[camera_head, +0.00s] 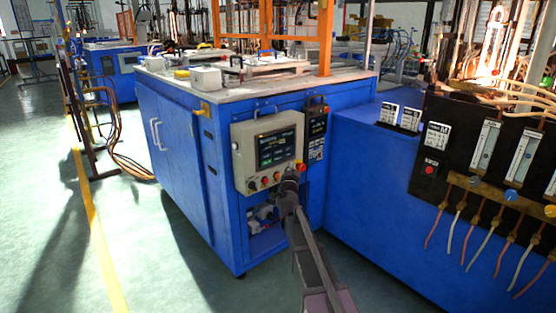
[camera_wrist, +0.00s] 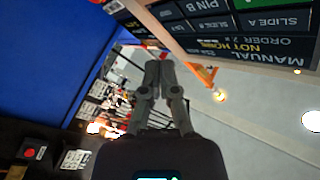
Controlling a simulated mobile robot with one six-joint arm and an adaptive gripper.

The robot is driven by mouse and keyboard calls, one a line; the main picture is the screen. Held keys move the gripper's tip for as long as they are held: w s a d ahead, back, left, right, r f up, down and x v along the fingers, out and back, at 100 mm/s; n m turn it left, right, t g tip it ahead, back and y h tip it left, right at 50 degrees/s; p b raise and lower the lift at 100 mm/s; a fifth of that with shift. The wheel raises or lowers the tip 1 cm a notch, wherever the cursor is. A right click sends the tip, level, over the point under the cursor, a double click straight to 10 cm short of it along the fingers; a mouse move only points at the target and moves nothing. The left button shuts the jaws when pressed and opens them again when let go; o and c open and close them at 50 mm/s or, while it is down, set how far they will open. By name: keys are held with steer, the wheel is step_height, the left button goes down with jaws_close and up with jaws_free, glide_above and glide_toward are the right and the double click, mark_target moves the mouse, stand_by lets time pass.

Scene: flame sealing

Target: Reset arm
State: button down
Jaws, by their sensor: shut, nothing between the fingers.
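My gripper (camera_wrist: 158,68) shows in the wrist view with its two grey fingers together at the tips, shut and empty. In the head view my gripper (camera_head: 290,176) is at the lower right of a grey control box (camera_head: 242,150) on the front of a blue cabinet. The box carries a dark screen (camera_head: 277,148) and a row of buttons, with a red button (camera_head: 300,167) close to the gripper. Whether the gripper touches the box or a button cannot be told. In the wrist view a dark panel (camera_wrist: 240,30) with printed words such as "MANUAL" fills the upper right.
The blue cabinet (camera_head: 175,140) stands left of a long blue bench (camera_head: 365,190). A black panel with flow meters (camera_head: 486,145) and hanging hoses is at the right. An orange frame (camera_head: 326,40) rises from the cabinet top.

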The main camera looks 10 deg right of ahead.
stand_by(0.5)
steer(key=s+a+f+n+g+y+p, duration=0.1)
steer(key=s+a+f+n+g+y, duration=0.4)
steer(key=s, duration=0.3)
steer(key=s+a+f+n+g+y+p, duration=0.1)
steer(key=s+a+f+n+g+y, duration=0.35)
steer(key=s+f, duration=0.3)
steer(key=s+d+f+g+h+p, duration=0.1)
steer(key=s+d+f+g+h, duration=0.15)
steer(key=s, duration=0.55)
steer(key=s+d+f+g+h, duration=0.1)
steer(key=s+g, duration=0.3)
steer(key=s, duration=0.4)
steer(key=s+d+f+g+h+p, duration=0.1)
steer(key=s+d+f+g, duration=0.15)
steer(key=s, duration=0.55)
step_height(320, 180, up, 38)
steer(key=p, duration=3.7)
steer(key=shift+w+a+n, duration=0.3)
steer(key=shift+w+n, duration=0.05)
steer(key=shift+n, duration=0.1)
